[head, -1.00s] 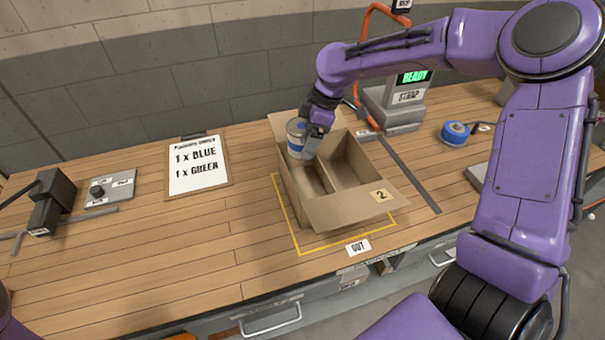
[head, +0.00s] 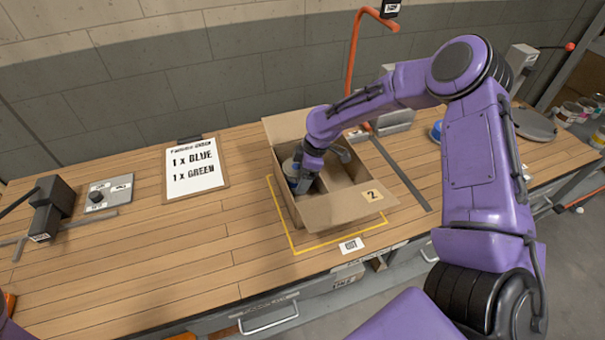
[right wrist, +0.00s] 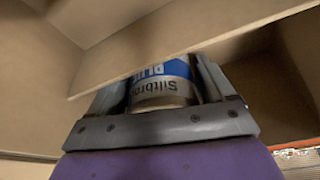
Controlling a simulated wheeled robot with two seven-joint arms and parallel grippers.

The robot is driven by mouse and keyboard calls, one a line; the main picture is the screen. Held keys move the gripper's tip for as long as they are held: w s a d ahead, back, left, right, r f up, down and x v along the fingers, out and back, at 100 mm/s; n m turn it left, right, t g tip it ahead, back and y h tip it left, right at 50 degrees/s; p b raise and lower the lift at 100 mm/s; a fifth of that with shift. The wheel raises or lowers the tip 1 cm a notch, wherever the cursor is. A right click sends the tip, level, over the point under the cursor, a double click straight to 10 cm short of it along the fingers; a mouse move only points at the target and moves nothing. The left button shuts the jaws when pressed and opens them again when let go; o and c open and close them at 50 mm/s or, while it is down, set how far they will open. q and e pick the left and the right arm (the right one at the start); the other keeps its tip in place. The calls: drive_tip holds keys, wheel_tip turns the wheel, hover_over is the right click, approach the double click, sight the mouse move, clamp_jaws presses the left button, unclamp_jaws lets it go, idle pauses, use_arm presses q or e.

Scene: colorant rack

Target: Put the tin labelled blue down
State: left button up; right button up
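The tin labelled blue (head: 289,168) is silver with a blue band, and it is down inside the left compartment of the cardboard box (head: 335,212). In the right wrist view, the tin (right wrist: 162,82) shows the letters of "BLUE" between the two fingers. My right gripper (head: 301,184) reaches into the box from above and is shut on the tin. Whether the tin touches the box floor is hidden. My left gripper is out of view.
A divider (right wrist: 180,45) crosses the box close to the fingers. The box's flaps stand open, inside a yellow outline on the bench (head: 150,250). An order sheet (head: 194,168) reads 1 x BLUE, 1 x GREEN. An orange hooked post (head: 351,60) stands behind.

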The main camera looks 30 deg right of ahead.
drive_tip(key=shift+o, duration=1.1)
drive_tip(key=shift+s, duration=0.1)
drive_tip(key=shift+r, duration=0.1)
drive_tip(key=b+v, duration=0.2)
drive_tip(key=v, duration=1)
drive_tip(key=shift+r, duration=0.1)
